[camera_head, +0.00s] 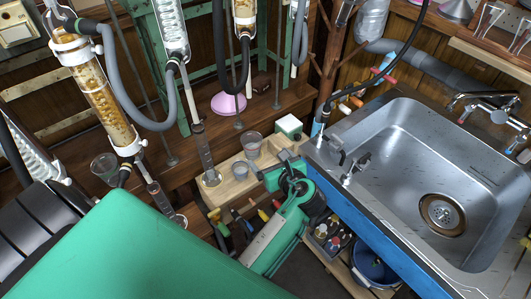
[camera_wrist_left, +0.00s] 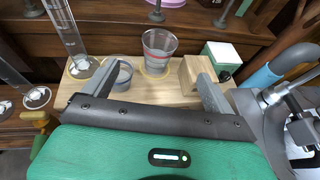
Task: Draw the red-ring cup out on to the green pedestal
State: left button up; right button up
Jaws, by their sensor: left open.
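The red-ring cup (camera_head: 252,145) is a clear, tapered cup standing upright on the wooden board. In the left wrist view the red-ring cup (camera_wrist_left: 159,46) shows red bands and stands in a yellowish ring. My left gripper (camera_head: 270,162) is open and empty at the near edge of the board. In the wrist view its fingers (camera_wrist_left: 157,75) point toward the cup, which stands beyond them, apart. A small green-and-white box (camera_head: 289,126), also in the wrist view (camera_wrist_left: 218,54), stands right of the cup; I cannot tell if it is the green pedestal. My right gripper is not in view.
A small grey cup (camera_wrist_left: 122,73) stands by the left finger and a wooden block (camera_wrist_left: 192,74) by the right one. A glass cylinder (camera_wrist_left: 66,30) is at the left. The steel sink (camera_head: 390,160) lies right; glass columns (camera_head: 108,100) rise left.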

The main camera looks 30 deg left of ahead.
pick_arm(q)
jog(key=b, duration=0.1)
send_near(248, 135)
jog(key=x, duration=0.4)
jog(key=shift+a+f, duration=0.15)
jog(key=shift+a, duration=0.05)
jog(key=shift+w+a+f, duration=0.1)
jog(key=shift+w+a, duration=0.1)
jog(key=shift+a, duration=0.05)
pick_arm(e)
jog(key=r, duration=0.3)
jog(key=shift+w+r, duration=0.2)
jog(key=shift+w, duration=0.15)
pick_arm(q)
jog(key=shift+c, duration=0.4)
jog(key=c, duration=1)
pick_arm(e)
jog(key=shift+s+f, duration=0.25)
